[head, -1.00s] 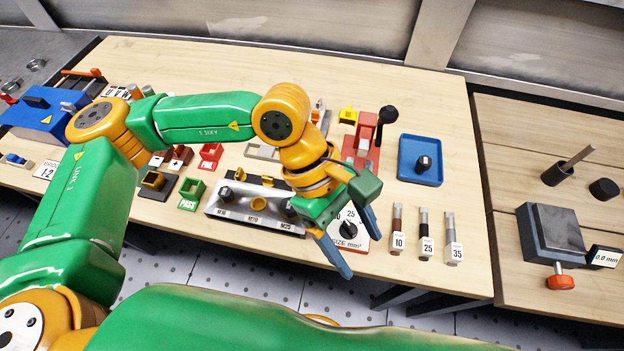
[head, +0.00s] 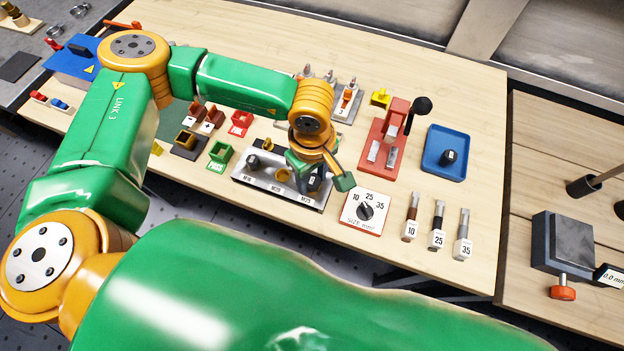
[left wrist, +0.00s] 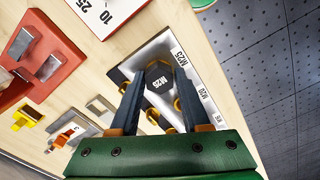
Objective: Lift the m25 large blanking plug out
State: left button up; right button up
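The M25 large blanking plug (left wrist: 158,80) is a dark plug with an M25 label on top, at the M25 end of the metal plug holder (left wrist: 207,100) in the left wrist view. My left gripper (left wrist: 160,72) points down at it, one finger on each side, and looks open; I see no clear grip. In the head view my left gripper (head: 312,180) is over the M25 end of the holder (head: 262,190), and its wrist hides much of the fingers and plug. The plug seems still in its seat. My right gripper is not in view.
A size dial plate (head: 365,212) stands just right of the holder. A green PASS bin (head: 220,156) lies left.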

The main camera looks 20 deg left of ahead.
aim_at(314, 183)
pick_arm(q)
grip_shut()
jog(key=shift+w+r, duration=0.1)
jog(key=shift+r, duration=0.25)
jog(key=r, duration=0.2)
jog(key=b, duration=0.1)
jog(key=shift+s+d+r, duration=0.2)
jog(key=shift+s+r, duration=0.05)
jog(key=shift+r, duration=0.15)
jog(key=s+d+r+b, duration=0.4)
jog(key=s+d+r, duration=0.2)
jog(key=s+r, duration=0.3)
jog(key=s, duration=0.2)
jog(key=shift+s+d+r, duration=0.25)
jog(key=shift+s+d, duration=0.05)
jog(key=shift+s, duration=0.1)
